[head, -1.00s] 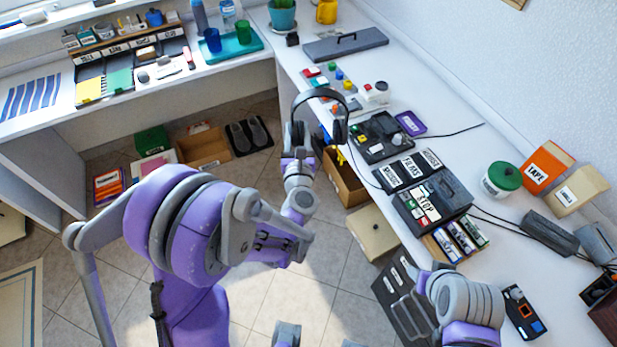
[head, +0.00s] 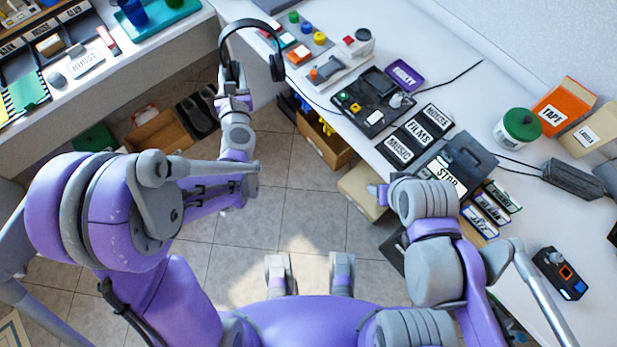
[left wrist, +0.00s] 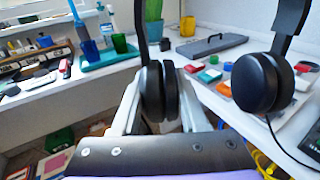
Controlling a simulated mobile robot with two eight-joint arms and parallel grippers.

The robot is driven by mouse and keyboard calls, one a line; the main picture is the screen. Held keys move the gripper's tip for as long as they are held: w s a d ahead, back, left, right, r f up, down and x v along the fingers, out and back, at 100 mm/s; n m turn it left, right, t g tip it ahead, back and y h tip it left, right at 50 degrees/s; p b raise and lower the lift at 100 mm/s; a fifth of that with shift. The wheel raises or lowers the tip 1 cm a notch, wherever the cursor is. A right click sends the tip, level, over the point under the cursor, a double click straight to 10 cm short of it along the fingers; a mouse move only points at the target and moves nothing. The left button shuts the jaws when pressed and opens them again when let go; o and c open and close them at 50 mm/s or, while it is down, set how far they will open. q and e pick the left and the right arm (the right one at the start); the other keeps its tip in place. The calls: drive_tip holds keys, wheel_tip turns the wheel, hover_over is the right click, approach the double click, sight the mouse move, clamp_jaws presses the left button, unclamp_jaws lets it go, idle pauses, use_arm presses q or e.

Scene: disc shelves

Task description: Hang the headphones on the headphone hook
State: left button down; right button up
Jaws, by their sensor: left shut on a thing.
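My left gripper (head: 235,88) is shut on one ear cup of the black headphones (head: 250,24), in mid-air beside the desk's left edge. Their headband arches above the gripper and the other ear cup (head: 277,67) hangs free to the right. In the left wrist view the held ear cup (left wrist: 158,92) sits between the two pale fingers, and the free cup (left wrist: 262,82) hangs at the right. I cannot make out the headphone hook for certain; a yellow piece (head: 326,126) shows under the desk edge. My right arm is in the head view, but its fingers do not show.
The desk (head: 450,85) carries coloured blocks, a black device (head: 375,100), label cards (head: 418,128) and a green-lidded tub (head: 517,130). An open cardboard box (head: 325,143) stands below its edge. The tiled floor in the middle is clear.

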use_arm(q)
wheel_tip(320, 180, down, 20)
drive_tip(key=m+g+h+b, duration=0.45)
drive_tip(key=h+b, duration=0.25)
drive_tip(key=b, duration=1.2)
drive_tip(key=s+d+f+m+g+h, duration=0.2)
drive_tip(key=s+d+f+m+h, duration=0.15)
drive_tip(key=s+d+f, duration=0.5)
drive_tip(key=s+d+f+m+g+h, duration=0.2)
drive_tip(key=s+d+f+m+h, duration=0.3)
drive_tip(key=d, duration=0.6)
drive_tip(key=w+d+f+y+p, duration=0.1)
drive_tip(key=w+d+f+y, duration=0.1)
drive_tip(key=w+d, duration=0.3)
drive_tip(key=shift+w+d+n+p, duration=0.3)
drive_tip(key=shift+d+p, duration=0.05)
drive_tip(key=shift+d, duration=1.65)
use_arm(e)
wheel_tip(320, 180, down, 21)
drive_tip(key=w, duration=0.1)
drive_tip(key=shift+w+a+g, duration=0.15)
drive_tip(key=shift+a+g, duration=0.05)
drive_tip(key=shift+g, duration=0.1)
use_arm(q)
drive_tip(key=shift+f, duration=0.1)
use_arm(e)
drive_tip(key=shift+f, duration=0.1)
